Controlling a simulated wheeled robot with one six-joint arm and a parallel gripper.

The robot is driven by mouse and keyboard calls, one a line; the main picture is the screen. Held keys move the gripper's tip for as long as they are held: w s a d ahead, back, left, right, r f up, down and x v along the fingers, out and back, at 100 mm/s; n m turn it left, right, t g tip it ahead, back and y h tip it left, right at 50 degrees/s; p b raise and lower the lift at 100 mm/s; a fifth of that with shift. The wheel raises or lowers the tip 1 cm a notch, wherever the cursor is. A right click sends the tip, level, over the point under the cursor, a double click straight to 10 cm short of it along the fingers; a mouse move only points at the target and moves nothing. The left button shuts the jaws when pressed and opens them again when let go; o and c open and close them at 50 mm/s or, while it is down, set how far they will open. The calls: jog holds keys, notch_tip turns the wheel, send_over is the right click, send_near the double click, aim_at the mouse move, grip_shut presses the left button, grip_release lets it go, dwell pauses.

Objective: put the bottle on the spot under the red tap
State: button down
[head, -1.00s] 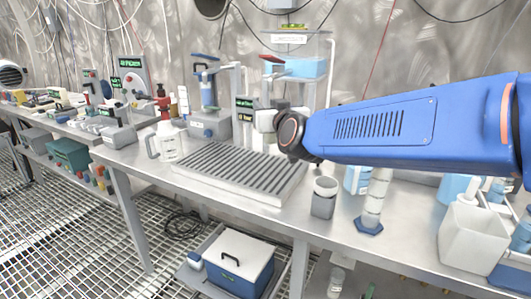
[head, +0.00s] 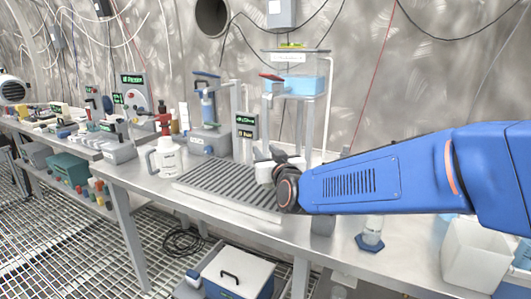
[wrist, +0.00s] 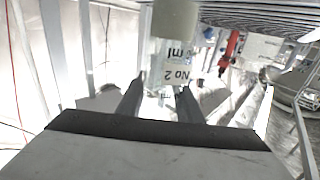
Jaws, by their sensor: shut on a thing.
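My gripper (wrist: 160,98) is shut on a pale bottle (wrist: 174,55), whose label reads "No 2" upside down in the wrist view. In the head view my gripper (head: 272,160) is over the right end of the ribbed drip rack (head: 215,186), and the bottle is hard to make out there. The red tap (head: 271,77) is on the front of a raised clear tank (head: 302,85) of blue liquid, above and behind my gripper. The spot under the tap is hidden behind my gripper and arm. I cannot tell whether the bottle touches anything.
A blue-handled dispenser (head: 207,110) stands behind the rack. A clear vessel on a blue hexagonal foot (head: 371,235) and a white bin (head: 472,255) stand to the right.

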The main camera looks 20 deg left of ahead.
jog(key=shift+f, duration=0.1)
jog(key=c, duration=1.2)
grip_release()
jog(key=v, duration=1.2)
jog(key=shift+d, duration=0.1)
